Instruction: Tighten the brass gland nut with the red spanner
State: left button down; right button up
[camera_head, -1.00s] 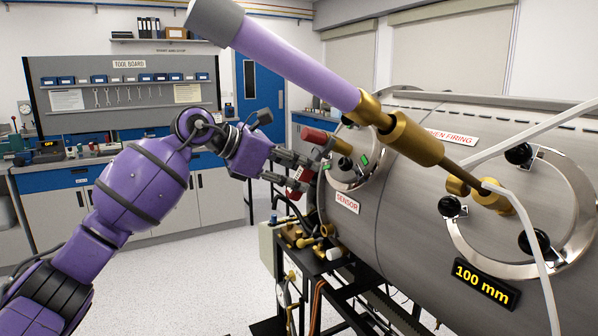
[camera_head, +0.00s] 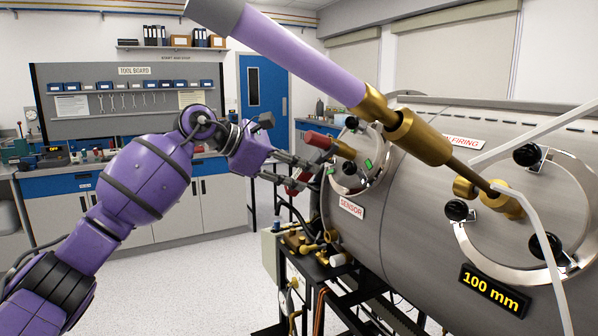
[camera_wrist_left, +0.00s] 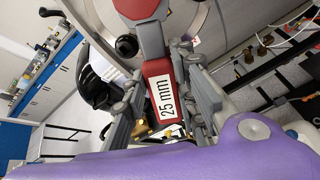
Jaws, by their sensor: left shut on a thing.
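My left gripper (camera_head: 298,172) is shut on the red spanner (camera_head: 298,184), beside the sensor port of the steel chamber. In the left wrist view the spanner's red handle, with its white "25 mm" label (camera_wrist_left: 166,98), lies between the two grey fingers (camera_wrist_left: 169,88). The spanner reaches up toward the round port, and its head is cut off by the top edge. My right gripper is not in view.
The steel chamber (camera_head: 400,215) fills the right side. A lilac tube (camera_head: 305,60) with brass fittings slants across the upper middle to a second port. Below the sensor port, a black frame (camera_head: 335,290) carries brass parts.

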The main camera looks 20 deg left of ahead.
pick_arm(q)
jog(key=shift+w+a+r+m, duration=0.35)
jog(key=shift+w+m, duration=0.15)
jog(key=shift+m, duration=0.3)
jog(key=shift+s+d+f+n, duration=0.1)
jog(key=shift+s+d+n, duration=0.1)
jog(key=shift+n, duration=0.1)
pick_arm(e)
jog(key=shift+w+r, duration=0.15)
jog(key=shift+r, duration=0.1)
pick_arm(q)
jog(key=shift+a+f, duration=0.1)
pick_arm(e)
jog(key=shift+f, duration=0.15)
pick_arm(q)
jog(key=shift+w+a+f+b, duration=0.1)
jog(key=shift+a+f+b, duration=0.25)
jog(key=shift+a+f, duration=0.55)
jog(key=shift+w+a+f+b, duration=0.1)
jog(key=shift+a+f+b, duration=0.2)
jog(key=shift+a+f, duration=0.55)
jog(key=shift+d+f, duration=0.15)
jog(key=shift+d, duration=0.05)
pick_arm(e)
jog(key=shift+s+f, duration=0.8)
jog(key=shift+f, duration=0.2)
